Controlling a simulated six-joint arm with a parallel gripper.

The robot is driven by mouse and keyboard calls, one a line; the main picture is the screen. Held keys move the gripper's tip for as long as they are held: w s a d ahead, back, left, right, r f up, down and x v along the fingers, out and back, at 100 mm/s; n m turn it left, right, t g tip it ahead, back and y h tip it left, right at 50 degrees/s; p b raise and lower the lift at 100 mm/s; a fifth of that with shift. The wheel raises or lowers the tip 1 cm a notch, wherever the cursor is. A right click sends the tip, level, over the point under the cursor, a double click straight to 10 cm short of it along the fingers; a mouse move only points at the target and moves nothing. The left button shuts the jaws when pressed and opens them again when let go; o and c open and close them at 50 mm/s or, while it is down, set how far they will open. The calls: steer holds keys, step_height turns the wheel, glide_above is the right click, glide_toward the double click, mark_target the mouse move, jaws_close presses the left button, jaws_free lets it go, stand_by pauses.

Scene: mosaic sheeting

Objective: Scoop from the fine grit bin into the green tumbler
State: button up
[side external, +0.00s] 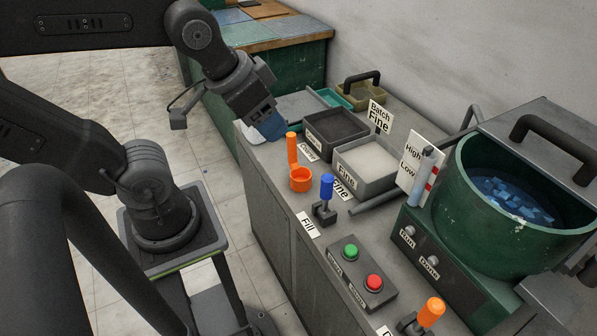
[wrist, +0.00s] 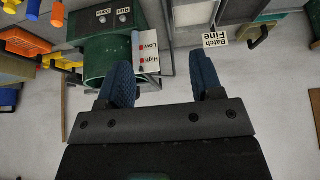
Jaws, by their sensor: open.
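The fine grit bin (side external: 373,187) is a grey box labelled Fine, holding pale grit. The green tumbler (side external: 470,215) is a round drum at the right with blue pieces inside; it also shows at upper left in the wrist view (wrist: 95,62). An orange scoop (side external: 301,181) stands at the bench's front edge, cup down and handle up, left of the fine bin. My gripper (side external: 270,128) is over the bench's left end, behind and left of the scoop. In the wrist view its blue-padded fingers (wrist: 163,82) are apart with nothing between them.
A dark-filled bin (side external: 335,128) stands beside the fine bin. A Batch Fine sign (side external: 378,117) and a High/Low gauge board (side external: 412,165) rise behind. A blue-knobbed lever (side external: 326,190), a green and red button box (side external: 362,278) and an orange-knobbed lever (side external: 430,312) line the front.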

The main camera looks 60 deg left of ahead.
mark_target(287, 135)
steer(key=shift+w+a, duration=0.1)
